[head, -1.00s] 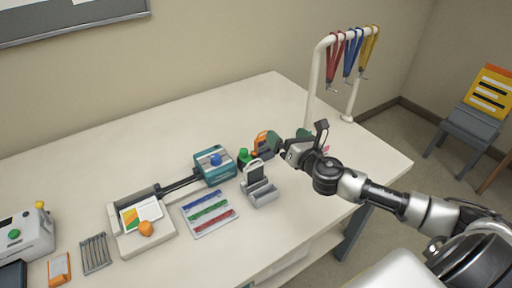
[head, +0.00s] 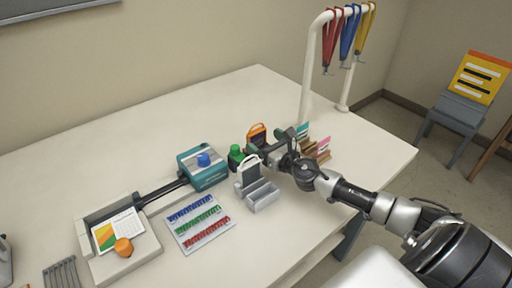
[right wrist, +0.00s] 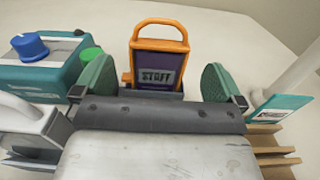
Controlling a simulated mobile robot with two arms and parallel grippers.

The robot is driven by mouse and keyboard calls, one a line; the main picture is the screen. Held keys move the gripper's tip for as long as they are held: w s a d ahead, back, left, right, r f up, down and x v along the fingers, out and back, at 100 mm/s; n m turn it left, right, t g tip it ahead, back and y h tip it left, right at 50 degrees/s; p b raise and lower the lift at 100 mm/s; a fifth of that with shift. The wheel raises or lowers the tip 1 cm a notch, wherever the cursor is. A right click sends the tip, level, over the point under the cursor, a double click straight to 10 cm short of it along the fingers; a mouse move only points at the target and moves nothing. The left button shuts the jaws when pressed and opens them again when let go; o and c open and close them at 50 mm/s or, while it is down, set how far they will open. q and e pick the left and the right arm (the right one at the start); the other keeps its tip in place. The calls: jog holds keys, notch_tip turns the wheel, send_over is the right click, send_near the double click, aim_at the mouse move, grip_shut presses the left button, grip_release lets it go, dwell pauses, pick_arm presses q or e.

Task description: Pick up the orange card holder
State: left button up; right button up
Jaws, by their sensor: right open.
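The orange card holder (head: 257,132) stands upright on the table, with an orange loop handle on top. In the right wrist view, its dark purple front reads "STAFF" (right wrist: 157,72). My right gripper (head: 277,142) is open just in front of it. In the right wrist view, its two green-padded fingers (right wrist: 158,82) stand on either side of the card holder, with gaps to both sides. The holder's lower edge is hidden behind the gripper body. My left gripper is not in view.
A teal device with a blue knob (head: 205,168) and a green-topped item (head: 236,155) stand left of the holder. A grey stand with a white-handled holder (head: 262,196) is in front. A wooden card rack (head: 318,154) is close on the right. The table behind is clear.

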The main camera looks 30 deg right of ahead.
aim_at(258, 136)
jog(key=w, duration=0.6)
jog(key=shift+a, duration=0.3)
jog(key=c, duration=1)
jog(key=shift+r, duration=0.1)
